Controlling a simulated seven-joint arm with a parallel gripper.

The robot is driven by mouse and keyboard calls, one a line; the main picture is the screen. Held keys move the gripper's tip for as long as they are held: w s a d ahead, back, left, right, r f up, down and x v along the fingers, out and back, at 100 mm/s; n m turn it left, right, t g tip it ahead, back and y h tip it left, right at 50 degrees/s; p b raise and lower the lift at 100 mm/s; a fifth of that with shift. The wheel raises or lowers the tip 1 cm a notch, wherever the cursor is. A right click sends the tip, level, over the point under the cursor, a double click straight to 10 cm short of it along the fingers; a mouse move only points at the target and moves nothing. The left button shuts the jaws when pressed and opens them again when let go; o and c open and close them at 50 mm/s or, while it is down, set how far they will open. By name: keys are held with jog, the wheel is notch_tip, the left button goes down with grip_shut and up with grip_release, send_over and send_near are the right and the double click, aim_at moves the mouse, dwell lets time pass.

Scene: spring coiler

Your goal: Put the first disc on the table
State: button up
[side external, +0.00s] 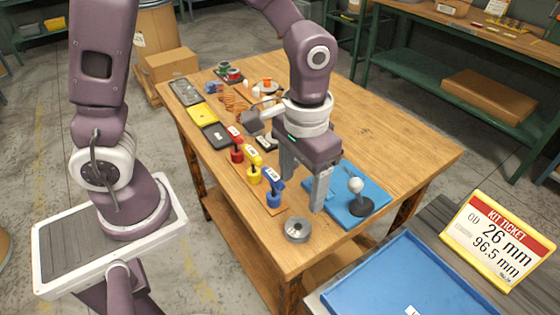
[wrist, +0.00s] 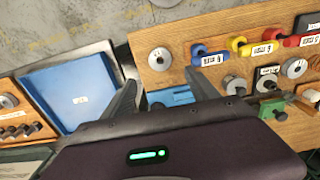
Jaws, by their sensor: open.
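A grey metal disc (side external: 297,229) with a centre hole lies flat on the wooden table (side external: 400,150) near its front corner. It also shows in the wrist view (wrist: 159,59), just beyond the fingertips. My gripper (side external: 300,192) is open and empty, pointing down behind the disc in the side view and apart from it. In the wrist view my gripper (wrist: 160,82) has its two fingers spread wide with nothing between them. More grey discs, one of them here (wrist: 295,68), show at the right of the wrist view. I cannot tell which disc is the first.
Blue (side external: 274,193), yellow (side external: 254,168) and red (side external: 236,150) labelled tools stand in a row left of my gripper. A blue mat (side external: 342,213) with a white-balled black stand (side external: 358,204) lies right. A blue tray (side external: 400,280) is at the front. The table's right side is clear.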

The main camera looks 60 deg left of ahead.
jog(key=s+a+r+t, duration=0.5)
jog(key=s+a+r, duration=0.4)
jog(key=s+r, duration=0.3)
jog(key=shift+r+t, duration=0.3)
jog(key=shift+r, duration=0.65)
